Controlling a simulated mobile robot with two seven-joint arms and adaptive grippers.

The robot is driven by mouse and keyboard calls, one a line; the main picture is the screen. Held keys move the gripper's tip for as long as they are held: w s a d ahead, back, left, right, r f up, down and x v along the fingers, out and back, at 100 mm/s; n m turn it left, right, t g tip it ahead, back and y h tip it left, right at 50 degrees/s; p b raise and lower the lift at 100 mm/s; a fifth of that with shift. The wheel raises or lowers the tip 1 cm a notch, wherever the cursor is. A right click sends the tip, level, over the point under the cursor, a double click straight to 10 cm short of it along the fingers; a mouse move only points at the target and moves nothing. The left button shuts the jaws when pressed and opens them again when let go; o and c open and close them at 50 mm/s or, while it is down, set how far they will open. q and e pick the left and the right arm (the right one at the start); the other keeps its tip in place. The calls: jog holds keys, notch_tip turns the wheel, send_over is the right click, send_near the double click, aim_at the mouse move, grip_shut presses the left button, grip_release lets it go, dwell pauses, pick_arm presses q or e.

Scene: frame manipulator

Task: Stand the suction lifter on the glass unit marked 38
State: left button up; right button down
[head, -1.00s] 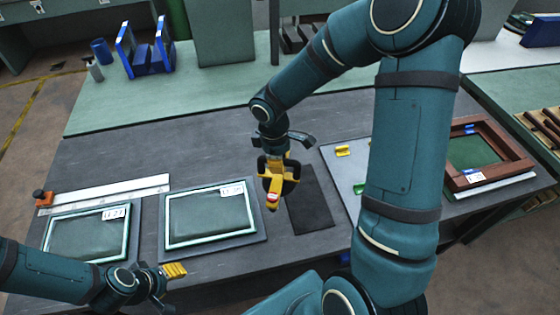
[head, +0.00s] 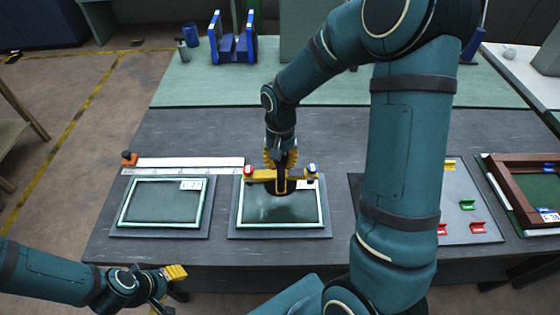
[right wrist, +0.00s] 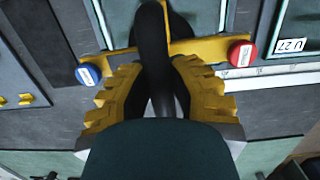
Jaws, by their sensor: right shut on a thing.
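My right gripper (head: 281,160) is shut on the suction lifter, a yellow bar (head: 262,175) with a red and a blue end knob and dark parts below. It is over the far part of the right-hand glass unit (head: 265,210); I cannot tell whether it touches the glass. This unit's label (head: 307,184) is partly covered and unreadable. In the right wrist view the lifter's bar (right wrist: 205,46) runs across between the blue and red knobs. The glass unit marked U 27 (head: 155,203) lies to the left. My left gripper (head: 174,284) is open and empty at the table's front edge.
A white straightedge (head: 190,163) with an orange-black clamp (head: 129,158) lies behind the units. A grey board (head: 455,205) with small coloured pieces and a brown frame (head: 505,190) are at the right. A blue rack (head: 232,45) stands at the back. The table behind the straightedge is clear.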

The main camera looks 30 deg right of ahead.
jog(key=shift+w+a+f, duration=0.1)
jog(key=shift+f+b, duration=0.6)
jog(key=shift+f, duration=0.05)
notch_tip(320, 180, down, 2)
jog(key=shift+f+b, duration=0.1)
jog(key=shift+b, duration=0.7)
jog(key=shift+f+b, duration=2.3)
jog(key=shift+f, duration=0.75)
jog(key=c, duration=0.9)
grip_release()
jog(key=shift+o, duration=0.2)
jog(key=r, duration=0.8)
jog(key=w+r, duration=0.1)
jog(key=r, duration=0.3)
jog(key=shift+d, duration=0.4)
